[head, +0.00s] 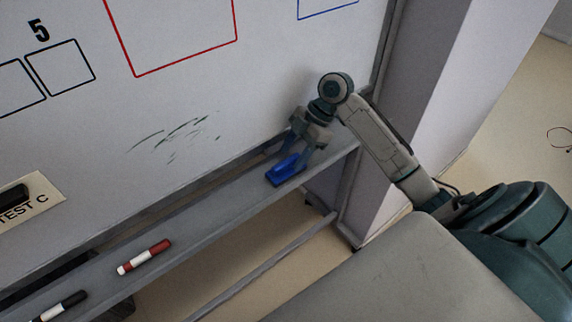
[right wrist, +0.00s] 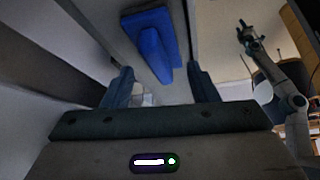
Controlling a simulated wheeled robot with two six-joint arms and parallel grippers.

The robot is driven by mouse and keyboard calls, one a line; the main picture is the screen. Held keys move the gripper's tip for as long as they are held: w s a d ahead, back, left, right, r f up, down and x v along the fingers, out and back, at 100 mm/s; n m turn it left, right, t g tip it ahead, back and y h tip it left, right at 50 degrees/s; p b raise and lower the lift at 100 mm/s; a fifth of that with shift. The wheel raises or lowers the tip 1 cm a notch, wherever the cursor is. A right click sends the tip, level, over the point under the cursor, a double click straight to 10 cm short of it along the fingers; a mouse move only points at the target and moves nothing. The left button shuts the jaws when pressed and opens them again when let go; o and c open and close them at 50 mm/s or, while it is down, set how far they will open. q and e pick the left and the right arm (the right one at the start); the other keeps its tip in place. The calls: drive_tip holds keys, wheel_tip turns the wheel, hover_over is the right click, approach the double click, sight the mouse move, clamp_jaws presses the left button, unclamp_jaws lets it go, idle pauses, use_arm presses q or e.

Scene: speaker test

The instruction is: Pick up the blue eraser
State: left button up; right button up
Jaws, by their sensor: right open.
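The blue eraser (head: 285,170) lies on the grey ledge (head: 210,205) under the whiteboard, near its right end. My right gripper (head: 299,149) is open and just above the eraser, with nothing held. In the right wrist view the eraser (right wrist: 150,45) is ahead of the open fingers (right wrist: 160,75), and its near end shows between the fingertips. I cannot tell whether a finger touches it. In the right wrist view my left gripper (right wrist: 250,38) is small and far off at the right; its opening is unclear.
A red marker (head: 145,257) and a black marker (head: 62,306) lie on the ledge further left. The whiteboard (head: 220,95) rises behind, with dark smudges on it. A pale pillar (head: 458,80) stands right of the board. The ledge between red marker and eraser is clear.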

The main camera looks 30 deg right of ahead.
sight(288, 160)
drive_tip(key=p+x, duration=0.1)
drive_tip(key=x, duration=0.2)
drive_tip(key=shift+s+a, duration=0.1)
drive_tip(key=shift+a, duration=0.15)
drive_tip(key=shift+a+f, duration=0.1)
drive_tip(key=shift+f, duration=0.05)
use_arm(q)
drive_tip(key=shift+w+r, duration=0.2)
drive_tip(key=shift+r, duration=0.35)
drive_tip(key=shift+w+r, duration=0.2)
drive_tip(key=shift+r, duration=0.35)
use_arm(e)
drive_tip(key=shift+f, duration=0.15)
drive_tip(key=shift+c, duration=0.2)
drive_tip(key=c, duration=0.6)
use_arm(q)
drive_tip(key=shift+f, duration=0.1)
